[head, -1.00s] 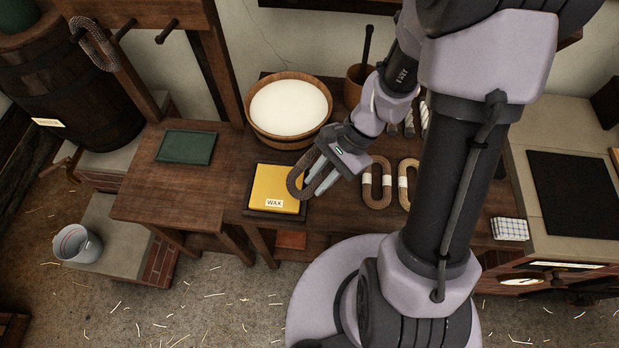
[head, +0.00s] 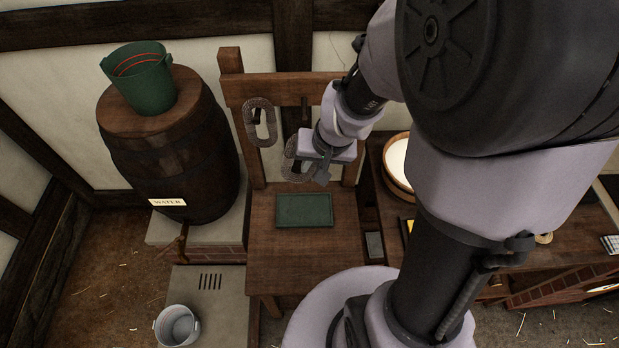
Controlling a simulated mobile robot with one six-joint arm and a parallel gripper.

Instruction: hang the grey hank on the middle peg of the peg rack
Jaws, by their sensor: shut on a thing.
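The wooden peg rack (head: 285,90) stands behind the small table. A greyish hank (head: 262,138) hangs on its left peg. The middle peg (head: 305,104) shows as a short dark stub with nothing seen on it. My gripper (head: 312,174) is shut on the grey hank (head: 289,165), an oval coil held upright just below and slightly left of the middle peg. My gripper hides the hank's right side. The hank looks apart from the peg, though the depth between them is hard to tell. My arm covers the rack's right part.
A green tray (head: 304,210) lies on the small table (head: 300,248) below the rack. A water barrel (head: 175,160) with a green bucket (head: 143,82) on top stands at left. A wooden tub (head: 395,165) is at right, partly behind my arm.

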